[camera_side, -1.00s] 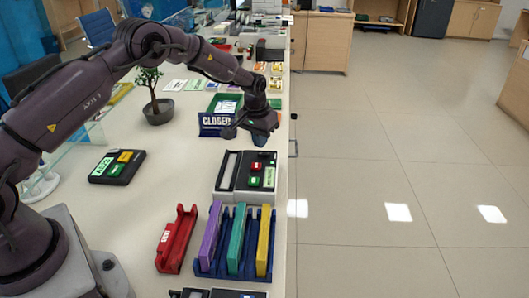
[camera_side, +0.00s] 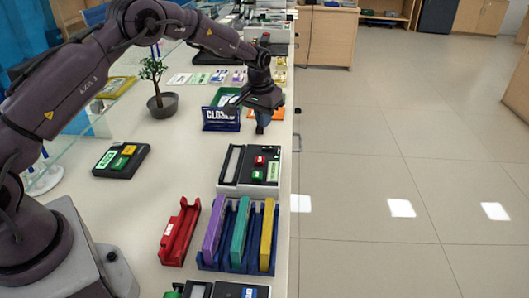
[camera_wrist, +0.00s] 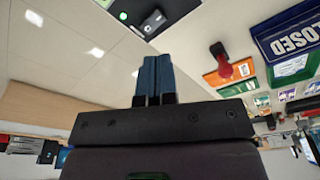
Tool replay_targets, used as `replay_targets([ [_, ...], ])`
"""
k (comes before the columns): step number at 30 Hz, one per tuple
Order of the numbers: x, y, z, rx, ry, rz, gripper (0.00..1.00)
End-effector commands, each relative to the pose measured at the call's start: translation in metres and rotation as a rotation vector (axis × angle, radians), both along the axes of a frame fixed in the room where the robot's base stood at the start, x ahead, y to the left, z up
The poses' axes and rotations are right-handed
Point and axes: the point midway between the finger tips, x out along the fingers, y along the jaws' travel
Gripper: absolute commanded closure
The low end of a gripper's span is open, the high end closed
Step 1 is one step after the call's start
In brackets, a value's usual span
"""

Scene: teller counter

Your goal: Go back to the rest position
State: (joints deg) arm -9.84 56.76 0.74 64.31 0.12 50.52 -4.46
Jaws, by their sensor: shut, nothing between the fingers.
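My gripper (camera_side: 262,122) is above the counter's right edge in the side view, just beyond the black and white device with red and green buttons (camera_side: 257,163). Its fingers point down and touch nothing that I can see. In the wrist view, my gripper's blue-grey fingers (camera_wrist: 153,75) are together with nothing between them. The counter top (camera_side: 165,225) runs below the arm.
A "CLOSED" sign (camera_side: 221,119) stands just left of my gripper. A potted tree (camera_side: 162,105) stands further left. A blue rack (camera_side: 207,264) with purple, teal and yellow pieces and a red holder (camera_side: 180,232) are in front. A black keypad (camera_side: 121,160) lies at left.

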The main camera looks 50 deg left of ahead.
Motion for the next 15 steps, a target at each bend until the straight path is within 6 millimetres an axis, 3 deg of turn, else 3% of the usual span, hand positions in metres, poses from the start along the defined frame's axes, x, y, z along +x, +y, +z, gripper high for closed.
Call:
replay_targets([
  [3,-0.018,-0.003,-0.016,-0.01,0.059,-0.007,1.0],
  [5,-0.032,-0.006,-0.016,-0.016,0.089,-0.013,1.0],
  [8,-0.056,-0.014,0.005,-0.021,0.113,-0.03,1.0],
  [15,-0.122,-0.04,0.082,-0.02,0.099,-0.082,1.0],
])
